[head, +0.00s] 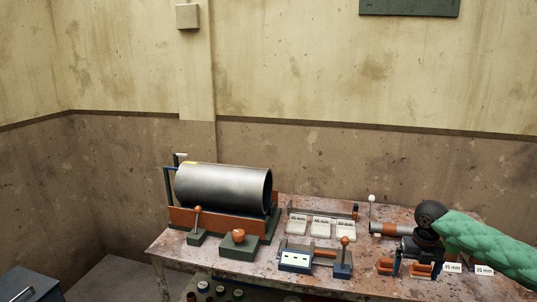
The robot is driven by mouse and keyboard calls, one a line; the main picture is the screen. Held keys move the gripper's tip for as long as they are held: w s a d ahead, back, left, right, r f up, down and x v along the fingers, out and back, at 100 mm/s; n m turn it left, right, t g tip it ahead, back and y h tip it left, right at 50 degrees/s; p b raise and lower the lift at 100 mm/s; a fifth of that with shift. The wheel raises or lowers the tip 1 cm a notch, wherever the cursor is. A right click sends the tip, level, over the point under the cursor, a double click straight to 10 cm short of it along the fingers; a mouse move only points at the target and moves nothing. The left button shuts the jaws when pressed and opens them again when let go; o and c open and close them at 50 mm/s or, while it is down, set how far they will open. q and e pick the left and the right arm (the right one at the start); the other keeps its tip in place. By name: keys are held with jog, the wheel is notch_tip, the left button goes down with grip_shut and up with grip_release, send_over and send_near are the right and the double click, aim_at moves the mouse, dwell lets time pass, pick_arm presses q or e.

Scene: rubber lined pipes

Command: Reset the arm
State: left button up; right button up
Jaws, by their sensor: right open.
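My right arm (485,243), in a green quilted sleeve with a black wrist joint, comes in from the right edge over the right end of the workbench. My right gripper (420,258) hangs below the wrist, dark and pointing down, close above orange and dark pieces on the bench. It is open. Its fingertips are small and partly lost against these pieces, so I cannot tell whether they touch anything. My left gripper is not in view.
The workbench (180,246) holds a large metal pipe (222,188) on an orange cradle, levers with orange knobs, an orange button box (239,241) and several white labelled blocks (320,227). An orange-banded cylinder (388,229) lies beside my wrist. A dark cabinet (25,285) stands lower left.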

jog(key=s+a+f+m+t+y, duration=0.1)
jog(key=s+a+f+m, duration=0.2)
jog(key=a+f+m, duration=0.5)
jog(key=s+a+f+m, duration=0.1)
jog(key=s+a+f, duration=0.35)
jog(key=f, duration=0.85)
jog(key=s+a+f+m+t+y, duration=0.1)
jog(key=s+a+f+m, duration=0.1)
jog(key=a+f+m, duration=0.55)
jog(key=s+a+f+m, duration=0.3)
jog(key=s+f+m, duration=0.4)
jog(key=s+f, duration=0.5)
jog(key=s+a+f+m+h, duration=0.1)
jog(key=s+a+f+m, duration=0.3)
jog(key=s, duration=1.6)
notch_tip(320, 180, down, 8)
jog(key=m, duration=0.4)
jog(key=shift+f+g, duration=0.15)
jog(key=shift+g, duration=0.15)
jog(key=shift+a, duration=0.15)
